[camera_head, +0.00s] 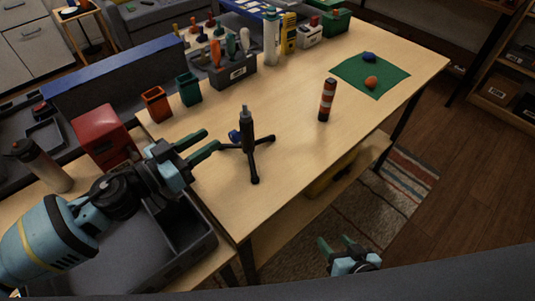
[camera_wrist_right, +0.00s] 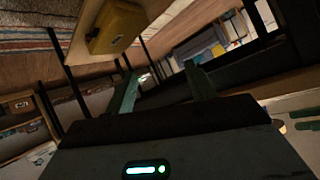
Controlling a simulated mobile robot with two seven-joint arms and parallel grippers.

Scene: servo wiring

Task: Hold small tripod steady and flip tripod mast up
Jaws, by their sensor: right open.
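The small black tripod (camera_head: 248,146) stands on the wooden table with its legs spread and its mast (camera_head: 247,124) pointing up. A small blue part shows on its left side near the mast. My left gripper (camera_head: 212,140) is just left of the tripod, with its fingers apart and pointing toward it. One fingertip is close to the tripod's left leg; I cannot tell if they touch. My right gripper (camera_head: 334,243) is low in front of the table's right edge, open and empty. Its open fingers also show in the right wrist view (camera_wrist_right: 162,85), with no tripod visible there.
A red-and-black striped cylinder (camera_head: 326,100) stands right of the tripod on the table (camera_head: 300,145). A green mat (camera_head: 385,85) with small blue and orange lumps lies farther back. Orange and green bins (camera_head: 188,90) and a tool holder (camera_head: 232,75) line the back-left edge.

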